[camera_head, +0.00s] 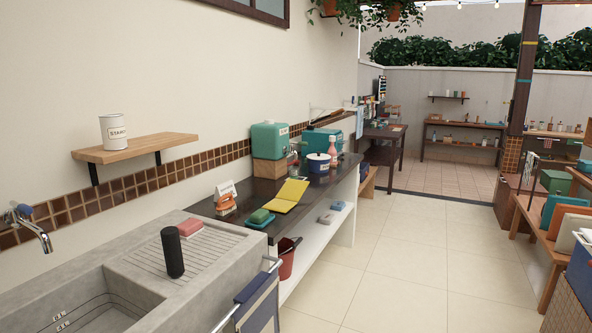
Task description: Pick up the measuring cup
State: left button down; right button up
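I cannot make out a measuring cup for certain in the head view. A white cylindrical container (113,132) with dark lettering stands upright on a small wooden wall shelf (137,149) at the left. I cannot tell whether it is a measuring cup. Small items on the far shelves and tables are too small to identify. Neither of my grippers shows in this view.
A concrete sink (90,308) is at the front left, with a dark cylinder (172,252) on its drainboard. The tiled floor (395,265) is clear.

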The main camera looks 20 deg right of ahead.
aim_at(294, 171)
jog(key=i+l+z, duration=0.9)
jog(key=i, duration=0.6)
jog(key=i+z, duration=0.4)
jog(key=i, duration=0.6)
jog(key=i+l+u, duration=0.1)
jog(key=i+u, duration=0.25)
jog(key=i+l+u, duration=0.2)
jog(key=i+u, duration=0.2)
jog(key=i, duration=0.15)
jog(key=i+l+u, duration=0.35)
